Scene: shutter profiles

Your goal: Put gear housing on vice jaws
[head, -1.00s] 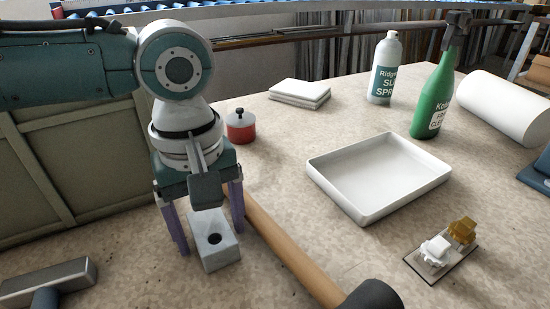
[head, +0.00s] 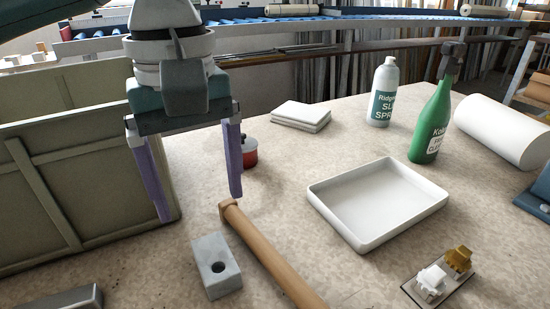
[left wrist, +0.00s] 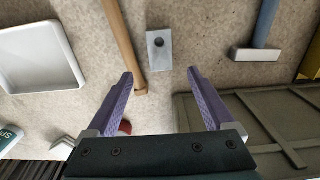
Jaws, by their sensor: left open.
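A grey block with a round hole in its top, which looks like the gear housing (head: 215,280), lies on the bench near the front left. It also shows in the left wrist view (left wrist: 159,56). My left gripper (head: 200,206) hangs above and behind the block, with its two purple fingers apart and nothing between them. In the left wrist view the open fingers (left wrist: 160,73) point toward the block, which is apart from them. A blue object (head: 535,197), perhaps part of the vice, is cut off at the right edge; no jaws can be made out. My right gripper is not in view.
A red pot (head: 249,156) stands behind the left gripper. A white tray (head: 350,238), spray can (head: 382,95), green bottle (head: 430,125) and small gears on a plate (head: 440,278) are further right. A crate (head: 60,190) stands left.

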